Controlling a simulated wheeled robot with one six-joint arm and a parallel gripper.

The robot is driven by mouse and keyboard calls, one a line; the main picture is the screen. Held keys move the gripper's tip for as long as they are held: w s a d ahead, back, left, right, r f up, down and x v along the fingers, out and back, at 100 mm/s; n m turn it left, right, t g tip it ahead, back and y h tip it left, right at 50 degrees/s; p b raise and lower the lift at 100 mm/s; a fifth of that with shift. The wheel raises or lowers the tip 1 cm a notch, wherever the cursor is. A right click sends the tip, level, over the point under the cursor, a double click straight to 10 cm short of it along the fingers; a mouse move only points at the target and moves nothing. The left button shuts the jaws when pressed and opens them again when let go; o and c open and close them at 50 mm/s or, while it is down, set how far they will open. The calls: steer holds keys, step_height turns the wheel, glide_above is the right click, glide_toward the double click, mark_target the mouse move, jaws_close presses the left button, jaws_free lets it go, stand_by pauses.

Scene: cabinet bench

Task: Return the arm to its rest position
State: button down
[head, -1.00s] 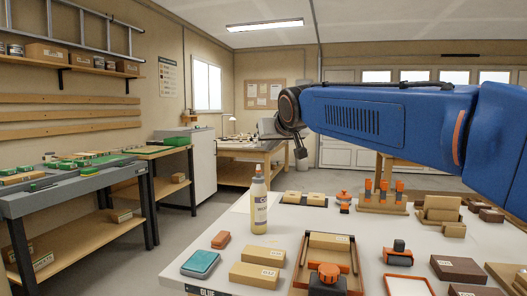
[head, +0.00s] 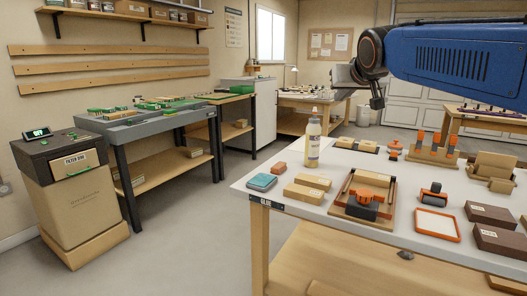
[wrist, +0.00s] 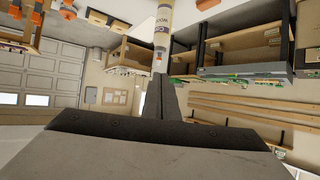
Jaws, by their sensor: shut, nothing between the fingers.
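My blue arm reaches in from the right in the head view, above the white bench. My gripper (head: 376,100) hangs at the arm's left end, in the air above the back of the bench and apart from everything on it. In the wrist view my gripper (wrist: 163,82) points toward the upper middle, its dark fingers together with nothing between them. A white glue bottle (head: 313,143) stands upright on the bench, below and left of my gripper. The bottle also shows in the wrist view (wrist: 163,22), past the fingertips.
The white bench (head: 285,213) holds wooden blocks (head: 304,193), a wooden tray (head: 345,209), an orange-framed pad (head: 437,224) and brown boxes (head: 498,240). A grey workbench (head: 150,125) and a bin cabinet (head: 75,185) stand at left. The floor between is clear.

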steer(key=s+d+f+g, duration=0.3)
steer(key=s+f+g, duration=0.1)
steer(key=s+f, duration=1.4)
steer(key=s+d+f+g, duration=0.3)
steer(key=s+f, duration=1.6)
steer(key=shift+s+d+f+g, duration=0.2)
steer(key=shift+d+g, duration=0.1)
steer(key=shift+g, duration=0.1)
